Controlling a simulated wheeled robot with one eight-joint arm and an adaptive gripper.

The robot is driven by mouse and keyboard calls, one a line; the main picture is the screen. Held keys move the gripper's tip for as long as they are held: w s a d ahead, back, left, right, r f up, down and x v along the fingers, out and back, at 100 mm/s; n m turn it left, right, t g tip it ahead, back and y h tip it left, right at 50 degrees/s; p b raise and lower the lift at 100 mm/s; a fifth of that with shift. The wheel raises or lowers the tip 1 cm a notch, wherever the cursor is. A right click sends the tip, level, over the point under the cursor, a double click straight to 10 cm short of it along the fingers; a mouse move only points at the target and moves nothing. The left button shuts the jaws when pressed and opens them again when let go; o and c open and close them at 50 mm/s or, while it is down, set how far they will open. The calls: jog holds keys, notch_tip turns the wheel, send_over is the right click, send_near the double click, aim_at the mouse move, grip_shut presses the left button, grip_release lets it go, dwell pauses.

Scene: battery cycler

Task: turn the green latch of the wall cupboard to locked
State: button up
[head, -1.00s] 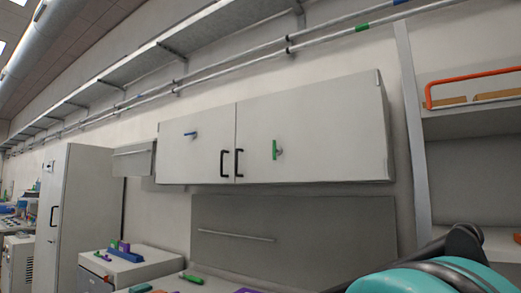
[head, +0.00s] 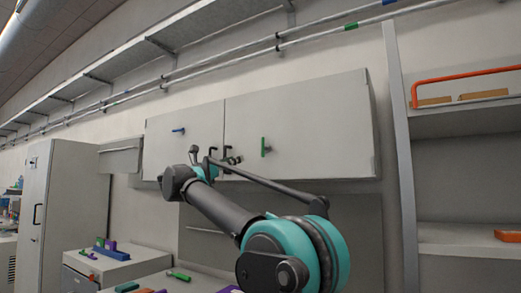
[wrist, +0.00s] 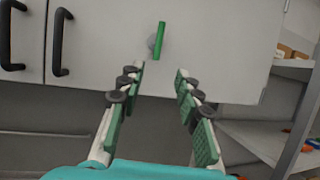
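The wall cupboard (head: 315,120) is grey with two doors, both shut. Its green latch (head: 264,147) is on the right door and stands upright. It also shows in the wrist view as a green latch (wrist: 160,37) on a round grey hub, nearly upright. My gripper (wrist: 159,72) is open and empty in the wrist view, its green-padded fingers pointing up toward the latch, which lies beyond the fingertips and apart from them. In the head view my gripper (head: 228,161) is small, in front of the door handles and left of the latch.
A blue latch (head: 178,130) lies level on the left door. Two black handles (wrist: 58,42) stand left of the green latch. Open shelves (head: 460,125) are at the right. A bench with small coloured items and a grey cabinet (head: 75,195) are at the left.

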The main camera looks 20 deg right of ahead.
jog(key=r, duration=0.1)
send_near(262, 144)
jog(key=x, duration=0.9)
jog(key=shift+w+d, duration=0.1)
jog(key=shift+w, duration=0.05)
grip_shut()
